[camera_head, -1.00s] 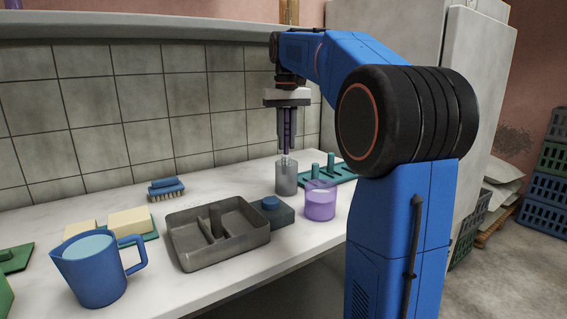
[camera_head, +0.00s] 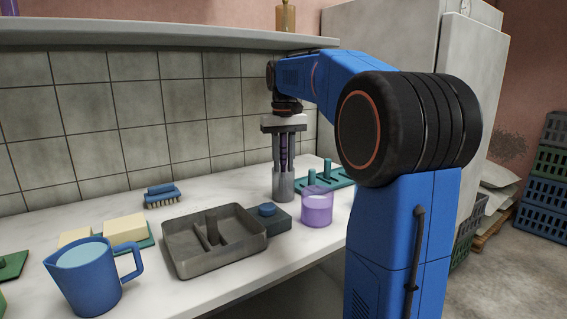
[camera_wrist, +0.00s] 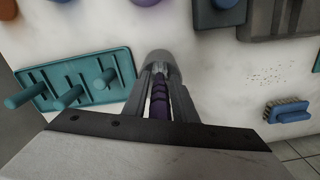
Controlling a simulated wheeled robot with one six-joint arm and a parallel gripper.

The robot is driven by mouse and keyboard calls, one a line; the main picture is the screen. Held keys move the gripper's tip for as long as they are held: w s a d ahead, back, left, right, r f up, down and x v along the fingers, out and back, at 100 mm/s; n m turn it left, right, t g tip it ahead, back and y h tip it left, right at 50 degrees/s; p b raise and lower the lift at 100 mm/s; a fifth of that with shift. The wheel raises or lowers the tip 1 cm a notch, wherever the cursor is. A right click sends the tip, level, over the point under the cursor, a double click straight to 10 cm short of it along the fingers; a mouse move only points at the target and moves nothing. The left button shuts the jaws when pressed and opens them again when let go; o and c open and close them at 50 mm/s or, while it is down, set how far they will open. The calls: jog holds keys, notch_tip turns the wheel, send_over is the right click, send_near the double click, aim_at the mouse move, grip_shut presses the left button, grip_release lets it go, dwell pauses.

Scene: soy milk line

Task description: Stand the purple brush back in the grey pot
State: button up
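The purple brush (camera_head: 284,154) stands upright with its lower end inside the grey pot (camera_head: 283,187), near the back of the counter. Its ribbed handle shows in the wrist view (camera_wrist: 160,100), and its head is hidden in the pot. My gripper (camera_head: 284,170) points straight down just above the pot. Its fingers stand apart on either side of the handle, with gaps showing beside it, so it looks open. The pot also shows between the fingertips in the wrist view (camera_wrist: 160,64).
A teal peg rack (camera_head: 325,177) stands close right of the pot, and a purple cup (camera_head: 317,208) in front. A grey tray (camera_head: 180,262), a blue jug (camera_head: 88,280) and a blue scrubbing brush (camera_head: 161,195) are to the left. A shelf overhangs behind.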

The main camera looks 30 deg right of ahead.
notch_tip(320, 180, up, 12)
jog(key=shift+r, duration=0.15)
dwell(0.7)
dwell(0.5)
